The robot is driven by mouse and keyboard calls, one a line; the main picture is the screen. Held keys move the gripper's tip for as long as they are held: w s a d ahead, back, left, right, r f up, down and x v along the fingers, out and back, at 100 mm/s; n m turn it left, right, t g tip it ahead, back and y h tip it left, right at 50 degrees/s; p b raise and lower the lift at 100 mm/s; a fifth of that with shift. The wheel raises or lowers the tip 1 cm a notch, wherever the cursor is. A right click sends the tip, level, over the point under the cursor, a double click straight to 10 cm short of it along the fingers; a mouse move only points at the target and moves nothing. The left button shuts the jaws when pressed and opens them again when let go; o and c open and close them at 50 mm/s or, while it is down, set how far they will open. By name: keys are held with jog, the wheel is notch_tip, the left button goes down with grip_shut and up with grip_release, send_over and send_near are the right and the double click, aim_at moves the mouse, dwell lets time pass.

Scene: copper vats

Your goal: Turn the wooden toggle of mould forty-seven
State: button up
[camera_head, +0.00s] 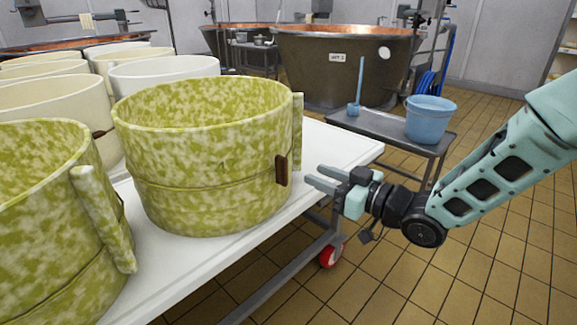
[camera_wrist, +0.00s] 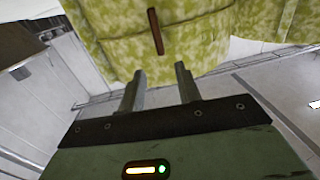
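A green-and-cream mottled round mould (camera_head: 205,185) stands on the white table near its right edge. A dark brown wooden toggle (camera_head: 282,170) sits upright on its right side, beside an overlapping end strip. No number is readable on the mould. My gripper (camera_head: 314,178) is just right of the toggle, fingers pointing at the mould, with a small gap between. In the wrist view the toggle (camera_wrist: 156,32) is beyond the two fingertips (camera_wrist: 161,73), roughly between them and slightly tilted. The fingers are apart and empty.
A second mottled mould (camera_head: 50,215) stands close at the left, and several cream moulds (camera_head: 165,72) stand behind on the white table (camera_head: 335,148). A grey bench (camera_head: 385,126) with a blue bucket (camera_head: 430,120) and blue brush (camera_head: 354,108) is behind my gripper. Copper vats (camera_head: 340,65) stand farther back.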

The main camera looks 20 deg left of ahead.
aim_at(287, 162)
jog(key=b+x, duration=0.1)
jog(key=x, duration=0.8)
jog(key=shift+w+a, duration=0.1)
jog(key=shift+a, duration=0.15)
grip_shut()
